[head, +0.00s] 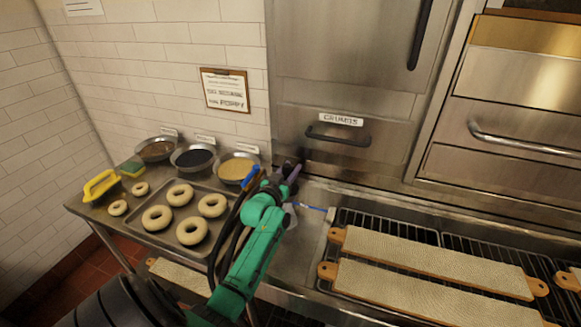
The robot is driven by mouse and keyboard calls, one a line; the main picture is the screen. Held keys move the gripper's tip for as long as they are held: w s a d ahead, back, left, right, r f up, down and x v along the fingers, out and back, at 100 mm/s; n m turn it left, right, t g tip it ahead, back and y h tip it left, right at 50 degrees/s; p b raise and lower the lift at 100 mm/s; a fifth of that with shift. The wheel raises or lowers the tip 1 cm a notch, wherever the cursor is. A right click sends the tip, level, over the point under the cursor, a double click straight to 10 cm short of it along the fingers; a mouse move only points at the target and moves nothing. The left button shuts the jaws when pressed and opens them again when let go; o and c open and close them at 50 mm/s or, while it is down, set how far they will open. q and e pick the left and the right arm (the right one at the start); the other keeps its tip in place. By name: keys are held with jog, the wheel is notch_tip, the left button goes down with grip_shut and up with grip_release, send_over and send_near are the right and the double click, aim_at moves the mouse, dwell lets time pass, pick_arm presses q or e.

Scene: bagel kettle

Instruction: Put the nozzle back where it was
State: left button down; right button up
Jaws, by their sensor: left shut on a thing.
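My left arm comes up from the bottom. Its left gripper (291,188) is at the left end of the steel counter, just right of the seed bowls and below the crumbs drawer. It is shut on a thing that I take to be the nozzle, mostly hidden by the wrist. A blue piece (250,178) beside the wrist, above a dark hose (222,236), looks like part of it. A thin blue piece (312,207) also shows right of the gripper; I cannot tell whether it belongs to the nozzle. My right gripper is not in view.
Left are a tray (211,190) of bagels, several bowls including a yellow-filled one (238,170), and a yellow-handled tool (100,186). The crumbs drawer (338,135) is behind. Long boards (430,262) lie on the grill racks at right. Bare steel (302,250) separates tray and racks.

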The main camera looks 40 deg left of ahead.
pick_arm(q)
jog(key=shift+f, duration=0.1)
jog(key=c, duration=0.5)
grip_release()
jog(key=shift+f+b, duration=0.3)
jog(key=shift+b, duration=0.15)
jog(key=b+v, duration=0.1)
jog(key=v, duration=0.4)
jog(key=b+v, duration=0.2)
jog(key=v, duration=0.2)
jog(key=b+v, duration=0.1)
jog(key=v, duration=0.4)
jog(key=shift+s+r, duration=0.35)
jog(key=shift+r, duration=0.05)
